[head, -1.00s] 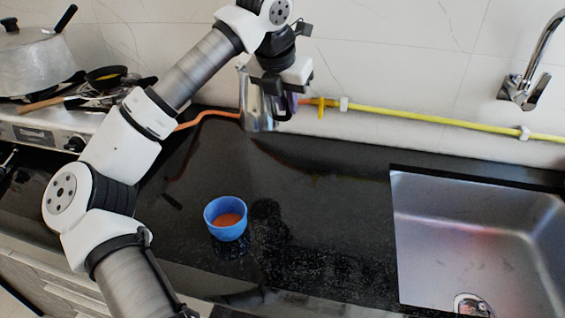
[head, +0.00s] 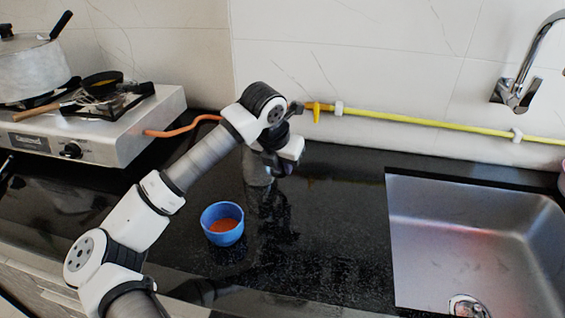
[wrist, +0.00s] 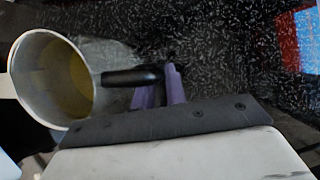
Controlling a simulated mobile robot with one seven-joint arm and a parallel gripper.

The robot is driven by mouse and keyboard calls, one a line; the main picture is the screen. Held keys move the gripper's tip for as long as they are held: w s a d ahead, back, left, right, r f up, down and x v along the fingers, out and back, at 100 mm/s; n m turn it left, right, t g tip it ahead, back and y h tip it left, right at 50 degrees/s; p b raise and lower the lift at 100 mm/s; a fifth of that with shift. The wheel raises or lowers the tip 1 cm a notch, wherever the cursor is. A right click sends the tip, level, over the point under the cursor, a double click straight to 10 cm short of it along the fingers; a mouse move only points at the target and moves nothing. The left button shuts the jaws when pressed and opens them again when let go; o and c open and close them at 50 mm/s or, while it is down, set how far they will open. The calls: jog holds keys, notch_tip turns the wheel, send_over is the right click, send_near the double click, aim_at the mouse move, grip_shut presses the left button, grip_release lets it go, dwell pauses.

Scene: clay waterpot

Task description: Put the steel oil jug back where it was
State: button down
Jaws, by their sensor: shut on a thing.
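The steel oil jug (wrist: 55,75) shows in the wrist view at the left, with yellowish oil inside and a black handle (wrist: 130,77) pointing right. My gripper (wrist: 160,90) has its purple fingers at that handle and is shut on it. In the head view the jug (head: 256,172) is mostly hidden behind my arm and gripper (head: 275,172). It is upright, low over or on the black counter behind the blue bowl. I cannot tell whether its base touches the counter.
A blue bowl (head: 222,226) with orange-red contents stands on the black counter (head: 340,220) in front of the jug. A stove (head: 120,130) with pans is at the left, a steel sink (head: 480,230) at the right. A yellow gas pipe (head: 420,122) runs along the wall.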

jog(key=shift+r, duration=0.1)
jog(key=c, duration=1.4)
grip_release()
jog(key=shift+c, duration=0.2)
jog(key=shift+a+r, duration=0.1)
jog(key=shift+r, duration=0.2)
jog(key=v, duration=1.1)
jog(key=shift+s+r+b, duration=0.2)
jog(key=shift+b, duration=0.25)
